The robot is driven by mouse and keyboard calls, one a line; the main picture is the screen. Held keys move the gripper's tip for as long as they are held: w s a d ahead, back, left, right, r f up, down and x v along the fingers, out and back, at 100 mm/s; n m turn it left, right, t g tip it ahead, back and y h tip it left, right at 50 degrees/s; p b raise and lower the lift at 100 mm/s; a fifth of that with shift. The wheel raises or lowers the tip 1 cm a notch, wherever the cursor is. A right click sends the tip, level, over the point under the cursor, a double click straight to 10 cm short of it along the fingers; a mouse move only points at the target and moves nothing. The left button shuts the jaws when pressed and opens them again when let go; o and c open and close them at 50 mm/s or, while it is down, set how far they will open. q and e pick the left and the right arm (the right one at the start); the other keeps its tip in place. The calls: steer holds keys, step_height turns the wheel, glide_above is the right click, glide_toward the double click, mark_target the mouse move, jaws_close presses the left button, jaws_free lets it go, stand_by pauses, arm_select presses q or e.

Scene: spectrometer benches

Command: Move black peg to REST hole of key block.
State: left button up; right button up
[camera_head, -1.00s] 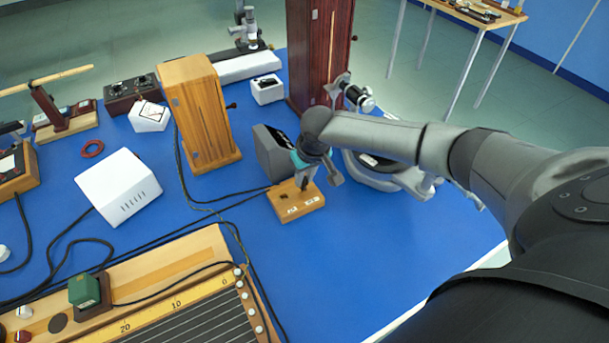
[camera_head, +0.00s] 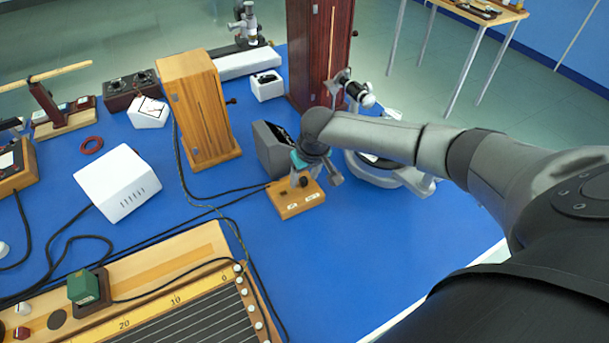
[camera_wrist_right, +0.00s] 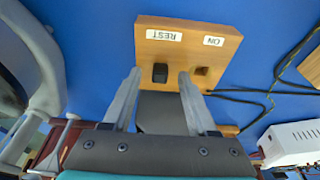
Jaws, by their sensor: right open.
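The wooden key block (camera_head: 291,207) sits on the blue bench, below my right wrist. In the right wrist view the block (camera_wrist_right: 188,42) bears a REST label (camera_wrist_right: 164,35) and an ON label (camera_wrist_right: 213,41), both upside down. The black peg (camera_wrist_right: 160,73) stands in the hole by REST; it also shows in the head view (camera_head: 304,181). The square ON hole (camera_wrist_right: 201,71) is empty. My right gripper (camera_head: 298,184) is open, with one finger on each side of the peg and a gap to each. My left gripper is not in view.
A grey box (camera_head: 271,150) stands just behind the block. A round grey instrument (camera_head: 375,176) is to the right. Dark cables run left of the block. A scale board (camera_head: 170,262) lies at the front left. The blue bench in front of the block is clear.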

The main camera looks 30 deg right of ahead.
steer(key=p+v, duration=0.3)
steer(key=v, duration=1.2)
steer(key=shift+p, duration=0.35)
steer(key=shift+r, duration=0.25)
